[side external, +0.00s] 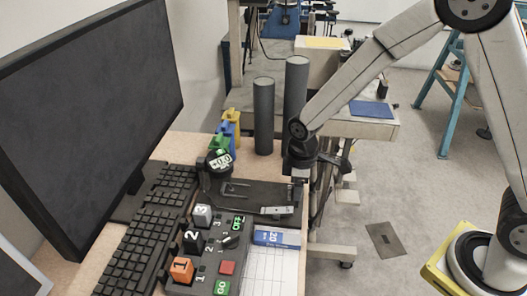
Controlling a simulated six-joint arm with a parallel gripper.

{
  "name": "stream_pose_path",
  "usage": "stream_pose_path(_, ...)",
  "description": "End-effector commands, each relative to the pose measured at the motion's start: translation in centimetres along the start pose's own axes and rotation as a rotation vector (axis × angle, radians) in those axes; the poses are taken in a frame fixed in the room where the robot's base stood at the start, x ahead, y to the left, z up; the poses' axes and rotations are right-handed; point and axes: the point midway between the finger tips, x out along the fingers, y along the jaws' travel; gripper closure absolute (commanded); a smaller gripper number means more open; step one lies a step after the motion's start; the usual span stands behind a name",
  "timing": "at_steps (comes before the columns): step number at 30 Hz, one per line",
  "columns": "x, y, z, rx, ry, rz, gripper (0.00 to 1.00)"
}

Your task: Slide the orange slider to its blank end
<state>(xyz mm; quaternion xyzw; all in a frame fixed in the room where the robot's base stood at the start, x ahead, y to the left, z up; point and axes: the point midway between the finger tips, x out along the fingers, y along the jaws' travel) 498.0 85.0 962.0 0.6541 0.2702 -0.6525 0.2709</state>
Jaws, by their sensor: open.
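My gripper (297,198) points down above the far right part of the desk, well behind and to the right of the orange slider. It is open and touches no slider.
A black slider (192,241) and a grey slider (202,215) stand behind the orange one. A red button (227,268), a green GO button (221,288) and a black knob (231,241) lie to its right. A keyboard (147,237) and monitor (90,100) stand left.

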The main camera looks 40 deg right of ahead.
Motion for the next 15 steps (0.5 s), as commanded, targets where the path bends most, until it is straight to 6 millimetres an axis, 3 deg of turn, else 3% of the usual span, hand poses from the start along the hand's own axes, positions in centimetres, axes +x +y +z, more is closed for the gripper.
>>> stream_pose_path(4, -0.01, 0.0, 0.0, 0.0, 0.0, 0.0, 0.41)
stream_pose_path(9, -0.02, 0.0, 0.0, 0.0, 0.0, 0.0, 0.95)
stream_pose_path(10, -0.02, 0.0, 0.0, 0.0, 0.0, 0.0, 1.0)
stream_pose_path(15, -0.02, 0.0, 0.0, 0.0, 0.0, 0.0, 1.0)
